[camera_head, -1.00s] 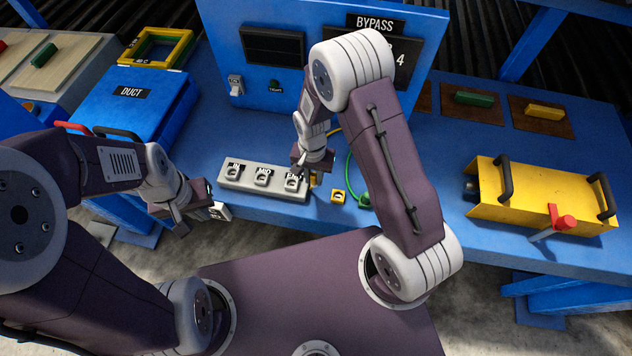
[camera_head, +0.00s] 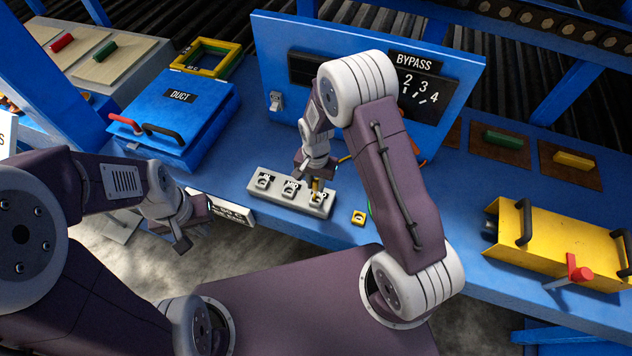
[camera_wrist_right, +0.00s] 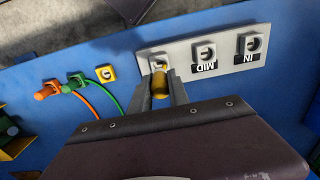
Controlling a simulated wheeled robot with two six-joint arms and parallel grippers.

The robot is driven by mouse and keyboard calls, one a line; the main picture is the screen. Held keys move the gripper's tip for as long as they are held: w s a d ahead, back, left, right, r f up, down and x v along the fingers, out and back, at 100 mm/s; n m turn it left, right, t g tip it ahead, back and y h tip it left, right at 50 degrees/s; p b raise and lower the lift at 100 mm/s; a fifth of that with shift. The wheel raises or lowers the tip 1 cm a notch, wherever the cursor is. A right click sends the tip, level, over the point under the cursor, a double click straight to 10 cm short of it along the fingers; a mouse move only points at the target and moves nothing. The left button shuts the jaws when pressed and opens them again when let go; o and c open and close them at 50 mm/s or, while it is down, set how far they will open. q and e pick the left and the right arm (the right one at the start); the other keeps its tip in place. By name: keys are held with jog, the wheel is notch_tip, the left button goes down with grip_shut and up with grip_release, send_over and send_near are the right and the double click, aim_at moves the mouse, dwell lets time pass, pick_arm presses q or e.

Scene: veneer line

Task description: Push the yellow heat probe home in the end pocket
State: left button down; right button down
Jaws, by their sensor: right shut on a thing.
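The grey block (camera_head: 258,193) with pockets marked IN, MID and END lies near the bench's front edge. My right gripper (camera_head: 317,178) is shut on the yellow heat probe (camera_head: 315,186), which stands roughly upright at the end pocket (camera_head: 319,199). In the right wrist view the probe (camera_wrist_right: 159,88) sits between the two fingers, with its tip at the end pocket (camera_wrist_right: 158,62). How deep the tip is in the pocket is hidden. My left gripper (camera_head: 183,240) hangs in front of the bench, away from the block; its jaw gap is not clear.
A yellow square socket (camera_head: 358,217) lies right of the block. In the right wrist view, orange (camera_wrist_right: 47,90) and green (camera_wrist_right: 74,85) plugs with cables are beside it. The blue panel (camera_head: 300,110) rises behind. A blue duct box (camera_head: 150,105) and a yellow handled box (camera_head: 545,240) flank the work area.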

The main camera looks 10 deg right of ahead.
aim_at(316, 191)
jog(key=f+b, duration=0.1)
jog(key=f, duration=0.1)
jog(key=f+b, duration=0.1)
jog(key=shift+w+d+f, duration=0.1)
jog(key=shift+d+f, duration=0.1)
jog(key=shift+f, duration=0.15)
jog(key=shift+a+f+b, duration=0.15)
jog(key=shift+f+b, duration=0.35)
dwell(0.8)
jog(key=shift+f+b, duration=1)
jog(key=shift+f, duration=0.45)
jog(key=c, duration=1.2)
grip_release()
jog(key=shift+o, duration=0.2)
notch_tip(316, 191, up, 9)
jog(key=shift+r+b, duration=0.1)
jog(key=shift+b, duration=0.7)
